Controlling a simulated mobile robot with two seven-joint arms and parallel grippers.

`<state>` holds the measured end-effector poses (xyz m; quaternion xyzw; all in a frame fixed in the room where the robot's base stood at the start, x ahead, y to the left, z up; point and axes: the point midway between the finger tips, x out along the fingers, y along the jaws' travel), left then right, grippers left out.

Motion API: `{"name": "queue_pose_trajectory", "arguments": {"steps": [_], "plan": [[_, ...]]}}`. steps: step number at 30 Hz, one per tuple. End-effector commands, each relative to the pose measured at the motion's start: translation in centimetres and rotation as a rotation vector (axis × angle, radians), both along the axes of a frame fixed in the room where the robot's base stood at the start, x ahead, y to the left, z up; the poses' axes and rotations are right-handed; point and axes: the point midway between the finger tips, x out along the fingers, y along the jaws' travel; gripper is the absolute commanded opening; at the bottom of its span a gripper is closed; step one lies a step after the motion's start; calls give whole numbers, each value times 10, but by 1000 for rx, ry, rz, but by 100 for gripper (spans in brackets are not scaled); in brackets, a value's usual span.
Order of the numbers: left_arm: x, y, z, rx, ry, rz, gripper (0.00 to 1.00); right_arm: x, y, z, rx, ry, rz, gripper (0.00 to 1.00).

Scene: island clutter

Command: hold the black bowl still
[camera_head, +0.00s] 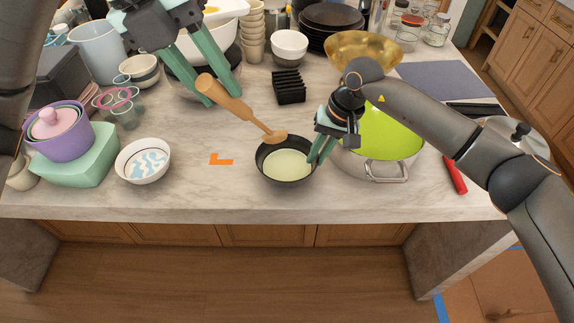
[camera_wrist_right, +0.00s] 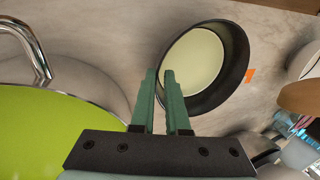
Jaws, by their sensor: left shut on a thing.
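The black bowl (camera_head: 262,170) stands upright on the counter with pale yellowish contents; it also shows in the right wrist view (camera_wrist_right: 237,78). My right gripper (camera_head: 313,160) is at the bowl's right rim. In the right wrist view its fingers (camera_wrist_right: 159,76) sit close together, apparently with the rim between them; the exact contact is partly hidden. My left gripper (camera_head: 224,99) is shut on a wooden spoon (camera_head: 240,108), held tilted, its head at the bowl's far rim. I cannot tell whether the spoon touches the bowl.
A large pot with a lime-green inside (camera_head: 390,130) stands just right of the bowl. A white-and-blue bowl (camera_head: 143,161) is at left, and an orange corner mark (camera_head: 220,160) lies between. A black rack (camera_head: 289,87) and stacked dishes crowd the back. The front counter strip is clear.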

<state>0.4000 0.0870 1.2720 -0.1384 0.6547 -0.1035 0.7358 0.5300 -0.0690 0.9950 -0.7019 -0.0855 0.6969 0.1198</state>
Motion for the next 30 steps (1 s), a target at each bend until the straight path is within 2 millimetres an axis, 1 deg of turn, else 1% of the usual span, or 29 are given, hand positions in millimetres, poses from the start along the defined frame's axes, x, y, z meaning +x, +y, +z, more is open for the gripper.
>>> {"name": "queue_pose_trajectory", "arguments": {"steps": [1,6,14,17,20,27,30], "plan": [[0,0,0,0,0,0,0,0,0,0,0,0,0,20],[0,0,0,0,0,0,0,0,0,0,0,0,0,39],[0,0,0,0,0,0,0,0,0,1,0,0,0,39],[0,0,0,0,0,0,0,1,-2,7,0,-3,-1,39],[0,0,0,0,0,0,0,1,-7,21,1,-4,-2,39],[0,0,0,0,0,0,0,0,-21,71,1,-5,0,39],[0,0,0,0,0,0,0,0,-27,89,1,-4,-1,39]]}}
